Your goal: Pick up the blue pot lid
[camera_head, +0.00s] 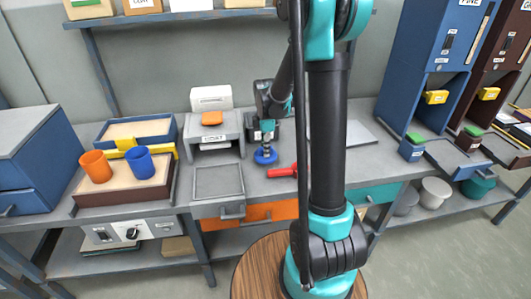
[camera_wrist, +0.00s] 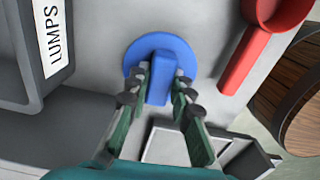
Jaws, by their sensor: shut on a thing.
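The blue pot lid (camera_head: 265,157) is a round blue disc with a raised block handle, on or just above the grey bench top in the head view. In the wrist view the blue pot lid (camera_wrist: 142,48) shows below my gripper (camera_wrist: 162,85), whose two fingers are shut on the handle from both sides. In the head view my gripper (camera_head: 266,140) points down over the lid. I cannot tell whether the lid touches the bench.
A red-handled thing (camera_head: 283,171) lies just right of the lid, with its red handle (camera_wrist: 245,60) close in the wrist view. A grey dispenser (camera_head: 217,132) stands to the left, with a shallow tray (camera_head: 218,181) before it. Orange (camera_head: 96,166) and blue (camera_head: 139,162) cups stand further left.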

